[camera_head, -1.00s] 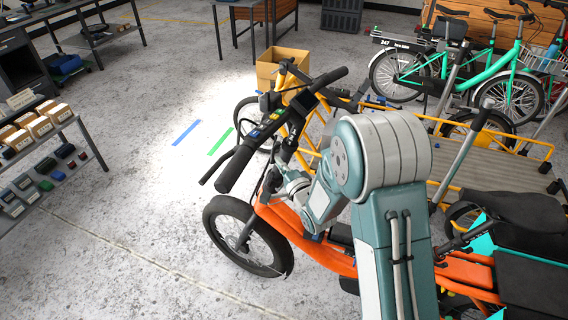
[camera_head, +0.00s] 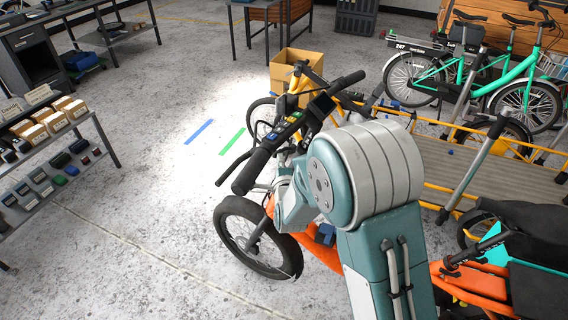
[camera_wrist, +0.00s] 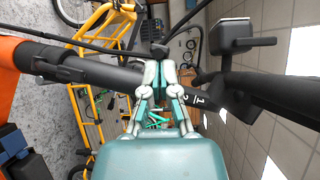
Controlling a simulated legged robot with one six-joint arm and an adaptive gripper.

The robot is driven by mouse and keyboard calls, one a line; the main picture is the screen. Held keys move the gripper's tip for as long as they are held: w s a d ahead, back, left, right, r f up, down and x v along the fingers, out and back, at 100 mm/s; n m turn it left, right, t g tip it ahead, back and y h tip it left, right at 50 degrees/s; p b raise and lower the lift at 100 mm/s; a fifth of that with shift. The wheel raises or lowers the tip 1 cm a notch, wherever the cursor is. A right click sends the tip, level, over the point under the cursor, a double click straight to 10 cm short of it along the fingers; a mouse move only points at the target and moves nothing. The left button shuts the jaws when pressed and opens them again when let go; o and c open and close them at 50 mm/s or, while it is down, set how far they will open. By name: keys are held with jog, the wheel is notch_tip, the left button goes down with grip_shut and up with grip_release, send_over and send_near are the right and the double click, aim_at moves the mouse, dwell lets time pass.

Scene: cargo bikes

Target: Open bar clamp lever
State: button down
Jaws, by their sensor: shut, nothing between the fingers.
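The orange cargo bike (camera_head: 312,250) stands in the middle of the head view, with its black handlebar (camera_head: 262,155) left of my arm. In the wrist view, its black steering stem (camera_wrist: 100,72) runs sideways, with marks "1" and "2" on one part. My gripper (camera_wrist: 160,66) is shut and empty, its fingertips at the stem, just below a small dark knob-like part (camera_wrist: 160,50). I cannot tell whether this part is the bar clamp lever, nor whether the fingertips touch it. In the head view my arm hides the gripper and the clamp.
A yellow cargo bike (camera_head: 440,190) stands close behind, with teal bikes (camera_head: 520,75) at the back right. A cardboard box (camera_head: 297,68) lies beyond. A shelf with small boxes (camera_head: 45,130) is at left. The floor left of the front wheel is clear.

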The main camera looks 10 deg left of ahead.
jog(key=shift+w+a+r, duration=0.1)
jog(key=shift+w+a, duration=0.1)
jog(key=shift+a, duration=0.3)
jog(key=shift+s, duration=0.1)
dwell(0.4)
